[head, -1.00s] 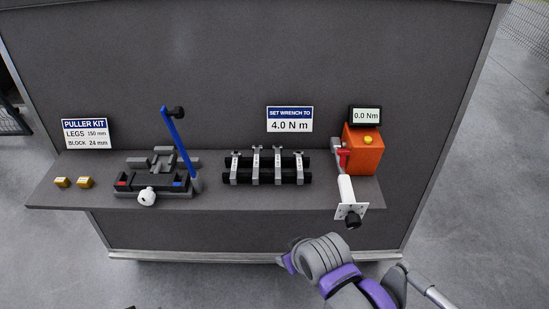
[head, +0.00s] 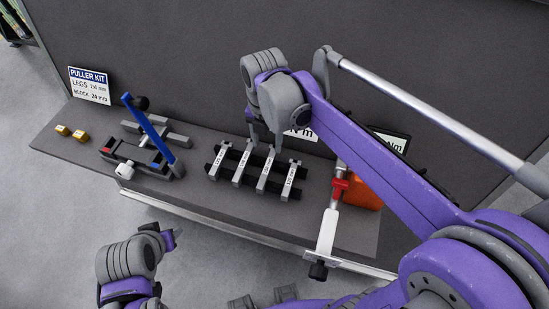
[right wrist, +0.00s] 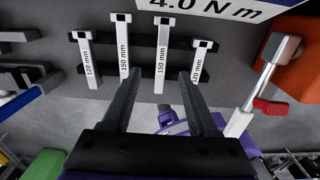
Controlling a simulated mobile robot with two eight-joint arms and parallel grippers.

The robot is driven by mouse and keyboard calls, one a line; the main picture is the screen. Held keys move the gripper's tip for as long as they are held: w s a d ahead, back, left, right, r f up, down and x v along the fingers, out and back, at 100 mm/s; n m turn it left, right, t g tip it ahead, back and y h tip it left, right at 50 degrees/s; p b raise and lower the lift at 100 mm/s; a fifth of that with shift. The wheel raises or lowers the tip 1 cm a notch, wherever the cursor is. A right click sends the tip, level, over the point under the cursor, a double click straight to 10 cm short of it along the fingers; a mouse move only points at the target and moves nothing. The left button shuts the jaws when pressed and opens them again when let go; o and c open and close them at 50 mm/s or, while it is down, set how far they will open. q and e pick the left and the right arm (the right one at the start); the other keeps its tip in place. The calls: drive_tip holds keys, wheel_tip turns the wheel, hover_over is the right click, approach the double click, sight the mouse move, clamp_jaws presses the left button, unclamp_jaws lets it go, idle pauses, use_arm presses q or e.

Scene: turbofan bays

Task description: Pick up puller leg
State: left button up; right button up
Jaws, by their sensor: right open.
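Several grey puller legs lie side by side across a black rack on the shelf. In the right wrist view the outer two are marked 120 mm, at left (right wrist: 86,65) and right (right wrist: 202,62). The inner two are marked 150 mm, at left (right wrist: 123,50) and right (right wrist: 162,58). My right gripper (head: 264,145) is above the rack's back side, open and empty. In the right wrist view its fingers (right wrist: 157,78) point at the rack, with the right-hand 150 mm leg between their lines, apart from it. My left gripper (head: 168,238) is low in front of the shelf; its jaw gap is unclear.
The puller kit sign (head: 89,86) gives legs 150 mm and block 24 mm. A fixture with a blue bar (head: 148,128) stands left of the rack, beyond it small yellow blocks (head: 70,133). An orange box (head: 362,193) and a white-handled tool (head: 327,232) are to the right.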

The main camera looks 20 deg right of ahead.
hover_over(268, 164)
drive_tip(key=f, duration=0.4)
drive_tip(key=shift+a, duration=0.2)
drive_tip(key=f, duration=0.6)
drive_tip(key=shift+d+f, duration=0.2)
drive_tip(key=shift+f, duration=0.05)
clamp_jaws()
drive_tip(key=shift+r, duration=0.1)
idle(0.7)
